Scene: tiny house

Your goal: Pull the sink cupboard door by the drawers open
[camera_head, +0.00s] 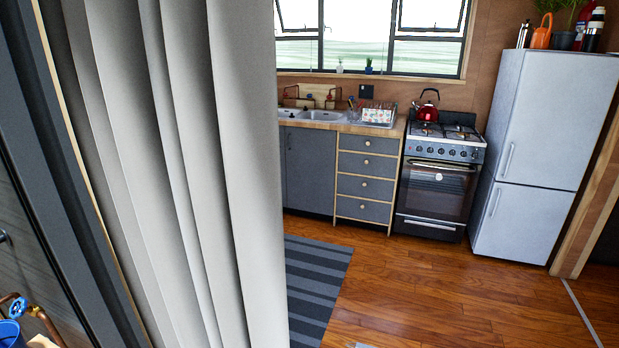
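The grey sink cupboard door (309,172) is just left of the drawer stack and looks shut. A second grey door edge shows to its left, mostly hidden by the curtain. The drawers (365,177) are grey with round wooden knobs and are all shut. The sink (322,115) is set in the counter above the door. My gripper is not clearly in view; a small pale shape at the bottom edge is too cut off to identify.
A long pale curtain (190,180) blocks the left and middle of the view. A striped rug (318,285) lies before the cupboard. The stove (437,175) and fridge (545,140) stand to the right. The wooden floor (440,290) in front is clear.

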